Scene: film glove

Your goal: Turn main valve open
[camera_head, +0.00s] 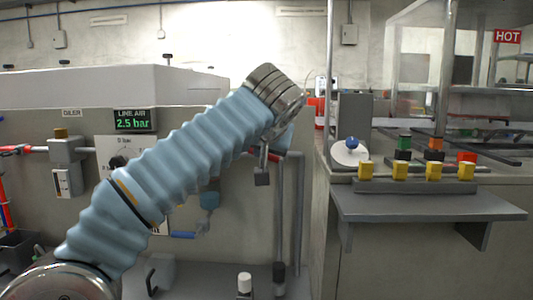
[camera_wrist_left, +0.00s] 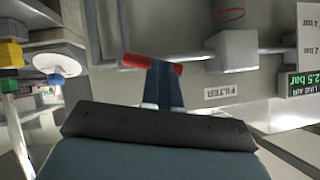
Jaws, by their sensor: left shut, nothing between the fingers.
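The red valve handle (camera_wrist_left: 150,62) sits on a grey pipe at the panel in the left wrist view. It lies nearly level in that picture. My left gripper (camera_wrist_left: 166,72) is shut and empty, with its dark blue fingertips at the red handle. I cannot tell whether they touch it. In the head view my left arm's blue sleeve reaches up to the right, and the handle and fingertips are mostly hidden behind its end. My right gripper is in neither view. The line air display (camera_head: 135,119) reads 2.5 bar.
A grey filter block (camera_wrist_left: 237,50) sits on the same pipe. A grey padlock-like piece (camera_head: 262,176) hangs below my arm's end. To the right, a shelf (camera_head: 430,207) stands out below several yellow blocks and a white disc with a blue knob (camera_head: 351,144).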

